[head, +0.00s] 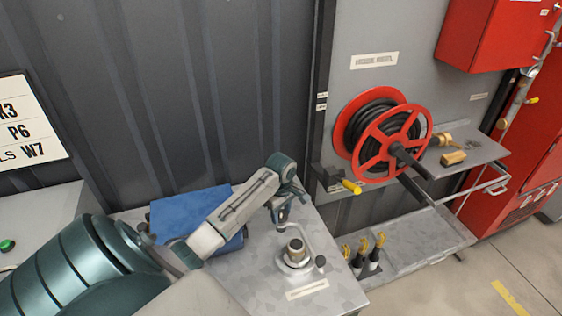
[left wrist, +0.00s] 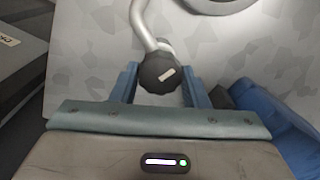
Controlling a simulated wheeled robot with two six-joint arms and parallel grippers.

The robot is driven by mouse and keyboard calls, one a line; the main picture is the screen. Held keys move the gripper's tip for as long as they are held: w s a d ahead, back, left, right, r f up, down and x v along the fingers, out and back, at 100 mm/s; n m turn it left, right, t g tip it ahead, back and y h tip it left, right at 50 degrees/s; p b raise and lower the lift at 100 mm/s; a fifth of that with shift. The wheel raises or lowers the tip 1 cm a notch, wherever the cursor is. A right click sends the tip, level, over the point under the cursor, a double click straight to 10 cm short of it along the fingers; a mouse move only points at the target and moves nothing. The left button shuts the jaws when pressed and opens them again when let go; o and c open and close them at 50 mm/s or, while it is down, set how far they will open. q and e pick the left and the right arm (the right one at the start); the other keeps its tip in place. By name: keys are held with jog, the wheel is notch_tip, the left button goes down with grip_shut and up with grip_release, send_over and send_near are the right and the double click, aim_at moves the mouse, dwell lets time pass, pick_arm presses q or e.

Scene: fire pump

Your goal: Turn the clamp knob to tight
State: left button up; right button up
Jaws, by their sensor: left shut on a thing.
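The black clamp knob (left wrist: 160,72), with a pale mark on its face, sits between the two fingers of my left gripper (left wrist: 160,84) in the left wrist view. It is at the end of a bent silver rod (left wrist: 142,22). In the head view my left gripper (head: 281,212) points down over the grey metal bench (head: 255,285), at the upper left of a round fixture (head: 296,256); the held knob is mostly hidden there. The left gripper is shut on the knob. My right gripper is not in view.
A blue folded thing (head: 185,212) lies on the bench behind my left arm. A small dark knob (head: 320,262) is beside the fixture. Several yellow-topped fittings (head: 379,240) stand to the right. A red hose reel (head: 388,140) is on the panel behind.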

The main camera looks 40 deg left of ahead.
pick_arm(q)
jog(key=m, duration=0.3)
jog(key=shift+r+m, duration=0.1)
jog(key=shift+m, duration=0.3)
jog(key=m, duration=0.4)
jog(key=shift+m, duration=0.3)
jog(key=m, duration=0.4)
jog(key=shift+w, duration=0.1)
jog(key=m, duration=0.8)
jog(key=shift+m, duration=0.3)
jog(key=m, duration=0.3)
jog(key=shift+m, duration=0.3)
jog(key=m, duration=0.4)
jog(key=shift+r+m, duration=0.1)
jog(key=shift+m, duration=1.6)
